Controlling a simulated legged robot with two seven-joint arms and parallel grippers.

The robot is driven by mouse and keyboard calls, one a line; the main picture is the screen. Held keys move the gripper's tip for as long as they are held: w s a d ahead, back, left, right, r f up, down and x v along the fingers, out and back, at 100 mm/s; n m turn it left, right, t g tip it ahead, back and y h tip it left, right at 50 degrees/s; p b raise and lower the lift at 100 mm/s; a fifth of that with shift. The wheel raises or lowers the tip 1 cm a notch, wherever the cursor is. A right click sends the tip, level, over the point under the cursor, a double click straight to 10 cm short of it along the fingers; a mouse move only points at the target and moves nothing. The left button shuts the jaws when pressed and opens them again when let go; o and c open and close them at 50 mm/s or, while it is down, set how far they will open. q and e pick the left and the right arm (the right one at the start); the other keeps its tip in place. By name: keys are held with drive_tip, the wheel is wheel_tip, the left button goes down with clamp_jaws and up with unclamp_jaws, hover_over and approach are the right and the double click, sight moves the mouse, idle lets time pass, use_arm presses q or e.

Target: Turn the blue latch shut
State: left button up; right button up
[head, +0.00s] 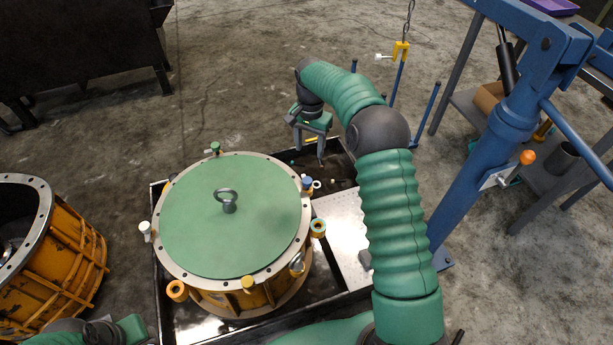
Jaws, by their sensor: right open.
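The blue latch (307,183) is a small blue-capped piece on the right rim of a round transmission housing (190,279) with a green lid (240,245). A pale ring-like part sits right beside it; its exact angle is too small to tell. My right gripper (309,156) is open, fingers pointing down, beyond and above the blue latch, apart from it and with nothing seen between its fingers. Part of my left arm's end shows at the bottom left edge, with its fingers not visible.
Other coloured latches line the rim, including a green one (215,147) and a yellow one (248,283). A metal eye (228,201) stands up from the lid. A blue hoist (487,160) stands at the right. An orange drum (75,262) is at the left.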

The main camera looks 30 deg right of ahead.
drive_tip(key=b, duration=0.2)
approach(308, 179)
drive_tip(key=f+b, duration=0.1)
drive_tip(key=f, duration=0.1)
drive_tip(key=f+b, duration=0.1)
drive_tip(key=f, duration=0.2)
drive_tip(key=f+b, duration=0.1)
drive_tip(key=f, duration=0.2)
drive_tip(key=shift+a+f+b, duration=0.1)
drive_tip(key=shift+a+b, duration=0.2)
drive_tip(key=shift+a, duration=0.05)
drive_tip(key=shift+d+f, duration=0.2)
drive_tip(key=shift+f, duration=0.1)
drive_tip(key=shift+d+f, duration=0.15)
drive_tip(key=shift+d, duration=0.05)
drive_tip(key=shift+a+r, duration=0.2)
drive_tip(key=shift+a, duration=0.05)
drive_tip(key=c, duration=0.4)
use_arm(q)
drive_tip(key=s+x, duration=0.1)
drive_tip(key=x, duration=0.5)
drive_tip(key=shift+s+d+f, duration=0.15)
drive_tip(key=shift+s+f, duration=0.1)
use_arm(e)
drive_tip(key=shift+d, duration=0.1)
clamp_jaws()
